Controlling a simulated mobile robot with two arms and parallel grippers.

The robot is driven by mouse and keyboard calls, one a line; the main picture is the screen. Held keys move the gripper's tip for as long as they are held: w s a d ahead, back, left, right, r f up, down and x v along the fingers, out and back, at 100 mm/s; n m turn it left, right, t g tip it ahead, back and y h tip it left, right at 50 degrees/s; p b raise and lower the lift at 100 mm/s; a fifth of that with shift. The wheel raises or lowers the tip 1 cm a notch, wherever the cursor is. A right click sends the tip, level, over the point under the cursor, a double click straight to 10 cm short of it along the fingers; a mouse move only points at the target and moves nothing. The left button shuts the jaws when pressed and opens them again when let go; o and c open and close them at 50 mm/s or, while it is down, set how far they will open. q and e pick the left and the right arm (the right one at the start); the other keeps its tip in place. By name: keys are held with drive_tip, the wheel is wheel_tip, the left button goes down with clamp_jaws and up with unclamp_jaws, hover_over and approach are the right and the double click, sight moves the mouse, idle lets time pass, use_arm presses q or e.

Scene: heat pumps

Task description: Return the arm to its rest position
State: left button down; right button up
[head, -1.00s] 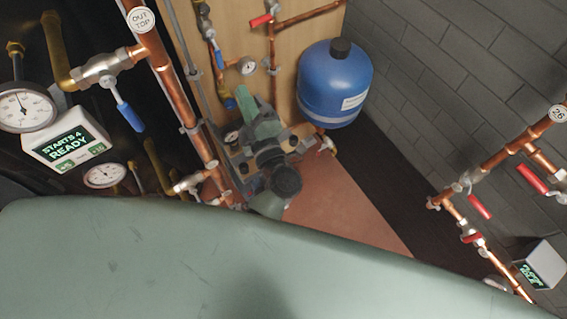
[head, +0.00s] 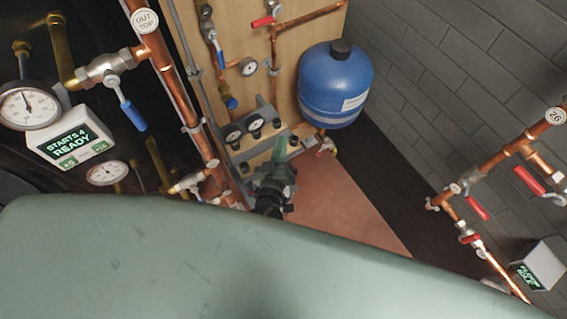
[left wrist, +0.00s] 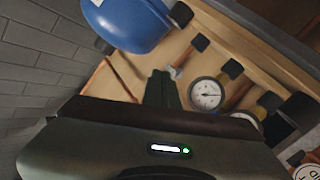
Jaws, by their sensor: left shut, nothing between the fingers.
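My left gripper (head: 282,148) shows near the middle of the head view, just above the edge of my pale green body. Its dark green fingers are together and hold nothing. Its dark wrist lies below them, and the rest of the arm is hidden behind my body. In the left wrist view the closed fingers (left wrist: 160,88) point at the wooden panel, with a blue tank above them and a gauge to their right. My right gripper is not in view.
Copper pipes (head: 172,85) and a display reading "STARTS 4 READY" (head: 70,138) are at left. Small gauges (head: 256,123) sit on a grey manifold beyond the gripper. More pipes (head: 512,150) line the right. Reddish floor (head: 345,200) is clear.

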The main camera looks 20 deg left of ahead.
use_arm(q)
wheel_tip(320, 180, down, 7)
drive_tip(key=s+d+m+g+h, duration=0.1)
drive_tip(key=s+m+h, duration=0.1)
drive_tip(key=shift+s+d+r+m+g, duration=0.2)
drive_tip(key=shift+s+m+g, duration=0.1)
drive_tip(key=shift+s+g, duration=0.1)
drive_tip(key=shift+f, duration=0.1)
drive_tip(key=s+a+f+m+g+h, duration=0.2)
drive_tip(key=s+f+m+g, duration=0.45)
drive_tip(key=s+f, duration=1.25)
drive_tip(key=s+a+f+g+y, duration=0.1)
drive_tip(key=s+a+f+g, duration=0.3)
drive_tip(key=s, duration=0.5)
drive_tip(key=s+a+f+g+y, duration=0.1)
drive_tip(key=s+a+f+g, duration=0.2)
drive_tip(key=s, duration=0.6)
drive_tip(key=shift+s+a+f+m+g, duration=0.35)
drive_tip(key=shift+a+f+m, duration=0.15)
drive_tip(key=shift+f, duration=0.4)
